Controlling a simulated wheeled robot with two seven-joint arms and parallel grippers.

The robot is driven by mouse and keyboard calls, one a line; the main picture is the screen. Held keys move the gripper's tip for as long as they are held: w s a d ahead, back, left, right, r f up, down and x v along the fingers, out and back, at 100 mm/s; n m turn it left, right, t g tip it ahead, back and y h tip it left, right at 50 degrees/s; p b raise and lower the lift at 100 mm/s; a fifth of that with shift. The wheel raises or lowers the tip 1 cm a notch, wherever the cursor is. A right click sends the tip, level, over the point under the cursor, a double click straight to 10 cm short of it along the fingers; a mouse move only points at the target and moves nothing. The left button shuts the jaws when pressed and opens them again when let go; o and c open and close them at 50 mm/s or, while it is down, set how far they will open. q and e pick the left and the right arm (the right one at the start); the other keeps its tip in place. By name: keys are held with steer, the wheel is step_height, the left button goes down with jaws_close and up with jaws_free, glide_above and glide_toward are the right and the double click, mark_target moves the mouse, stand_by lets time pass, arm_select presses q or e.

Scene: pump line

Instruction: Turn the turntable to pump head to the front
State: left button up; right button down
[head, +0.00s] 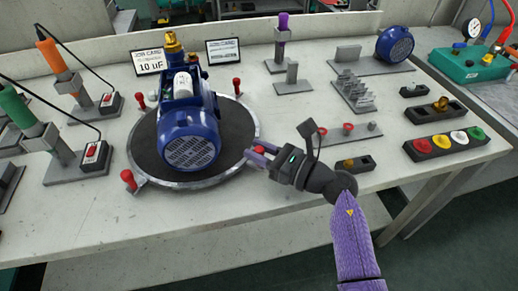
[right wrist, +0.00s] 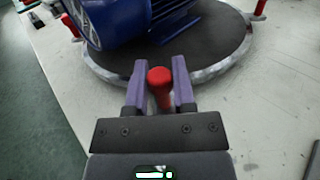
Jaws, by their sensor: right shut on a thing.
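The round turntable (head: 222,168) has a dark top and a metal rim. A blue pump (head: 190,140) stands on it, its round grille end towards me and its brass fitting (head: 172,45) at the back. Red knobs stand around the rim, at the front left (head: 128,178), back left (head: 140,102) and back right (head: 236,86). My right gripper (head: 262,152) is at the right side of the rim, shut on a red knob (right wrist: 160,82), which stands between its fingers in the right wrist view. My left gripper is not in view.
Tool stands with orange (head: 52,57) and green (head: 17,107) drivers stand at left. Two job cards (head: 223,50) stand behind the turntable. A grey rack (head: 353,92), small red-topped parts (head: 347,129) and a button tray (head: 446,142) lie at right. The front table strip is clear.

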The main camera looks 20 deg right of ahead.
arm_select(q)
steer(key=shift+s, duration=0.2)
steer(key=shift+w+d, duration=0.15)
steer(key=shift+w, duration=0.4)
arm_select(e)
steer(key=shift+w+d+f+b, duration=0.2)
steer(key=shift+w+d+b, duration=0.05)
steer(key=shift+b, duration=0.1)
steer(key=w+d+b, duration=0.2)
steer(key=w, duration=0.1)
steer(key=shift+d+b, duration=0.2)
steer(key=shift+b, duration=0.1)
steer(key=shift+w+d, duration=0.1)
steer(key=shift+w, duration=0.05)
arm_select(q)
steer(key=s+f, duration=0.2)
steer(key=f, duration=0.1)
arm_select(e)
steer(key=shift+r, duration=0.15)
